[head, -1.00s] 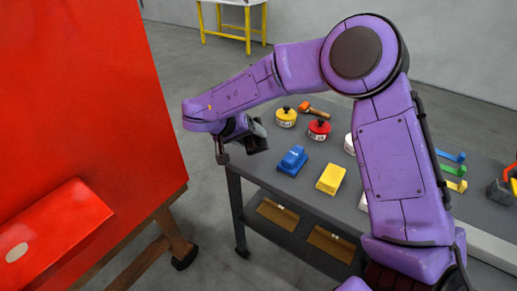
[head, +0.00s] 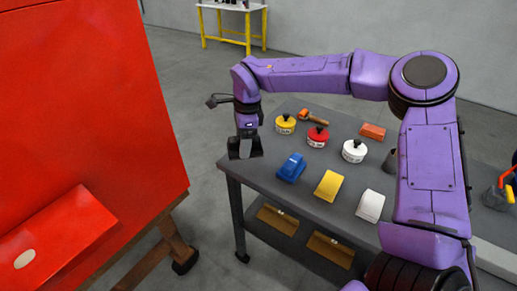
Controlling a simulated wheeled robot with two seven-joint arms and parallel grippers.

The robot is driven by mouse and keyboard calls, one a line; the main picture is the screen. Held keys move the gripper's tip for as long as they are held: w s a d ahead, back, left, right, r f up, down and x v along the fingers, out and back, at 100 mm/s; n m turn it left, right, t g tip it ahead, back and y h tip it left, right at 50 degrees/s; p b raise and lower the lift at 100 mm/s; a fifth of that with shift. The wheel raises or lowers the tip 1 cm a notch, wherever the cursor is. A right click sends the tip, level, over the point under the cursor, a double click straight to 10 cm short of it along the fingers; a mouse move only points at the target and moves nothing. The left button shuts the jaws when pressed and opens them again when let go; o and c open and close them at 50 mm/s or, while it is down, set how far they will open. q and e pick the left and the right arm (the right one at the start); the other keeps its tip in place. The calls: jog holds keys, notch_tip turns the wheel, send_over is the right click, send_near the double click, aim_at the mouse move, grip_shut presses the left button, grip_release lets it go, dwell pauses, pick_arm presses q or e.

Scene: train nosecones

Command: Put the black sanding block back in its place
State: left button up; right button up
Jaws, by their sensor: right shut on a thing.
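The black sanding block (head: 246,149) is in my right gripper (head: 244,136), which points down at the left end of the grey cart top. The gripper is shut on the block. The block appears above or at the cart's left edge; I cannot tell whether it touches the surface. To its right a blue block (head: 291,167), a yellow block (head: 329,185) and a white block (head: 370,205) stand in a row on the cart (head: 262,178). My left gripper is not in view.
Yellow (head: 285,124), red (head: 318,137) and white (head: 354,151) round tins stand behind the blocks. An orange-handled tool (head: 313,117) and an orange block (head: 372,131) lie farther back. A large red panel (head: 90,110) on a wooden stand is at left, with open floor between.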

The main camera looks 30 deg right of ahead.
jog(key=w+d+f+p, duration=0.1)
jog(key=d+f, duration=0.1)
jog(key=w+d+f+p, duration=0.1)
jog(key=w+d+f, duration=0.1)
jog(key=d+f, duration=0.1)
jog(key=w+d+f+p, duration=0.1)
jog(key=w+d+f, duration=0.1)
jog(key=d+f, duration=0.1)
jog(key=shift+w+d+p, duration=0.2)
jog(key=shift+d+p, duration=0.05)
jog(key=shift+p, duration=0.15)
notch_tip(320, 180, down, 3)
jog(key=shift+d+r+p, duration=0.1)
jog(key=shift+r+p, duration=0.1)
jog(key=shift+p, duration=0.2)
jog(key=shift+f, duration=0.4)
jog(key=shift+c, duration=0.3)
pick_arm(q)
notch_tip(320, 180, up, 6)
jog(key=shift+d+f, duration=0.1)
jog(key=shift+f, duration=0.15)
pick_arm(e)
jog(key=o, duration=1)
jog(key=shift+w, duration=0.1)
